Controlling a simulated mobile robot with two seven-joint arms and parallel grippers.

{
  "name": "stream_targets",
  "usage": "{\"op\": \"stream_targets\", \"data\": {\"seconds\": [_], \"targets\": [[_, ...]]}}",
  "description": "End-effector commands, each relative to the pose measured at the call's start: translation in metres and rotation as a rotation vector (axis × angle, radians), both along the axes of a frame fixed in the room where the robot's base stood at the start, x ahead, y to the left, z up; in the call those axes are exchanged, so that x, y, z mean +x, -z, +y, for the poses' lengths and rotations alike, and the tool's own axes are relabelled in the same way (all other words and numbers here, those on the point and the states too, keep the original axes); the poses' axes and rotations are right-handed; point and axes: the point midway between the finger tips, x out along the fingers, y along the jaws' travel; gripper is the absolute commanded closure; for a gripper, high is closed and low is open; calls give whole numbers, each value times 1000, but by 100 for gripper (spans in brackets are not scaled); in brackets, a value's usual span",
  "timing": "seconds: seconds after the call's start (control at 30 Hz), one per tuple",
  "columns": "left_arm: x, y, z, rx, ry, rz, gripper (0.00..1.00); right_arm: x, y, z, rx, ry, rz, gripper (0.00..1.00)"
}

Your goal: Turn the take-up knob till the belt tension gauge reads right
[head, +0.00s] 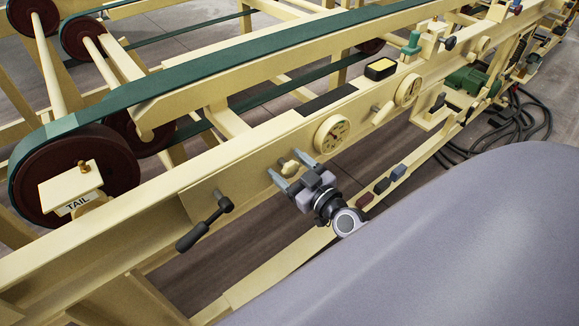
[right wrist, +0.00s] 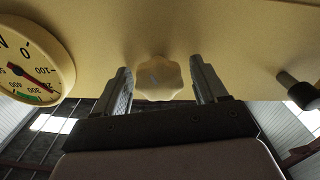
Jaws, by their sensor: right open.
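The cream, lobed take-up knob (head: 289,168) sticks out from the conveyor's side beam. In the right wrist view the knob (right wrist: 158,79) lies between the fingers of my right gripper (head: 289,171), with a gap on each side. That gripper is open. The round tension gauge (head: 332,133) is on the beam to the right of the knob in the head view. In the right wrist view the gauge (right wrist: 34,62) is cut by the left edge; its red needle appears to lie near 200, beside a green band around 300. My left gripper is not in view.
A black-handled crank (head: 204,224) sticks out left of the knob. A second dial (head: 407,90) is further right. The green belt (head: 230,65) runs along the top, around the tail pulley (head: 108,163). Small blocks (head: 381,186) lie on the lower rail. Black cables (head: 520,125) lie on the floor.

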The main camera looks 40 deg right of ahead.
Motion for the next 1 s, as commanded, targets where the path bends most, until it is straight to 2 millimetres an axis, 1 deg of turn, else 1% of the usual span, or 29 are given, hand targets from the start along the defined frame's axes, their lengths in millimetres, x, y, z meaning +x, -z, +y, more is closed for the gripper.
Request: {"op": "stream_targets", "data": {"seconds": [0.27,0.37,0.4,0.43,0.77,1.0], "targets": [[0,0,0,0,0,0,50,1,0,0,0,0,0,28],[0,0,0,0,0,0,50,1,0,0,0,0,-1,58],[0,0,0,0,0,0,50,1,0,0,0,0,-1,71],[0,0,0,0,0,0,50,1,0,0,0,0,-1,80],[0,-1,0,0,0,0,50,1,0,0,30,0,2,80],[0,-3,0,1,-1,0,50,1,-1,-1,155,1,12,80]]}}
